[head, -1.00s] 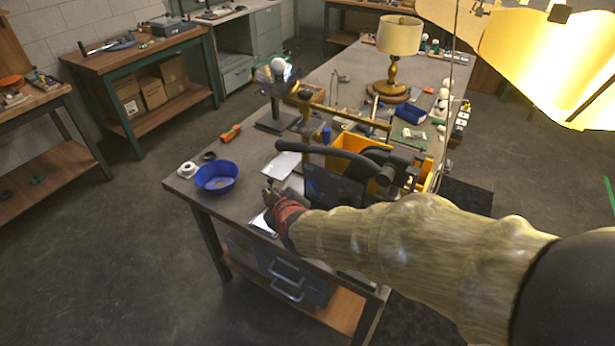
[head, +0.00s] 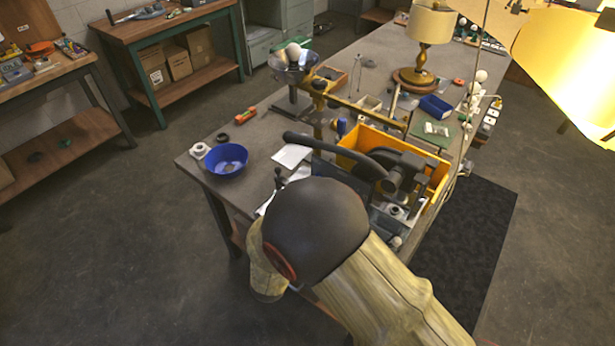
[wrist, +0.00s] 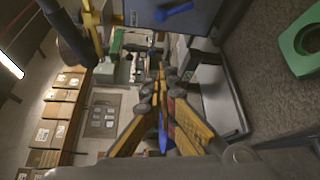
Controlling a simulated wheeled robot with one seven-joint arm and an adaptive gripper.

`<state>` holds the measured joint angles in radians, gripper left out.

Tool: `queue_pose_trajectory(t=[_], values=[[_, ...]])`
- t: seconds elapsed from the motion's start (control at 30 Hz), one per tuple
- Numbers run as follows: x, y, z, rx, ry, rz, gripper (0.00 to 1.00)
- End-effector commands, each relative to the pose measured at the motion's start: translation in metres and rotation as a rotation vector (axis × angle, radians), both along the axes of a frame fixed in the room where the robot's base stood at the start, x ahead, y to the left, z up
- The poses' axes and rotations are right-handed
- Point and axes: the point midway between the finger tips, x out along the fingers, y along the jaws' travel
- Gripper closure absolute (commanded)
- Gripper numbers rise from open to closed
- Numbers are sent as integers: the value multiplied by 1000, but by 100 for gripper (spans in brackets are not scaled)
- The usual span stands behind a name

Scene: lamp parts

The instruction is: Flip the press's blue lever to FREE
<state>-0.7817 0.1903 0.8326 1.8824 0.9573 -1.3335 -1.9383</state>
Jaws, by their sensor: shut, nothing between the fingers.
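The press (head: 400,170) stands on the workbench, with a long black handle (head: 335,155) reaching left. In the wrist view a small blue lever (wrist: 173,11) lies on a dark grey-blue panel at the top edge. I cannot read any marking beside it. My gripper (wrist: 160,75) is shut and empty, its yellow-sided fingers meeting below the panel in the picture, apart from the lever. Another blue piece shows between the fingers' lower parts; I cannot tell what it is. In the head view only the dark tip of my gripper (head: 279,178) shows; my arm hides the rest and the press's front.
A blue bowl (head: 226,161) and a white roll (head: 199,150) stand at the bench's left corner. White paper (head: 291,155) lies behind my gripper. A yellow bin (head: 368,138) stands by the press, and a lamp (head: 428,45) farther back. A green part (wrist: 300,42) shows at right in the wrist view.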

Motion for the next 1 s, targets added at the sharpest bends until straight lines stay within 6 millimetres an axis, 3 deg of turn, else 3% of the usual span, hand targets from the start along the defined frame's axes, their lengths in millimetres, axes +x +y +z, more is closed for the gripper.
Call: queue_pose_trajectory(t=[0.23,0.37,0.83,1.0], values=[[2,0,0,3,0,0,100],[13,-2,-2,4,-1,0,100],[101,-15,-12,4,-1,-1,100],[89,-35,-6,4,0,1,100]])
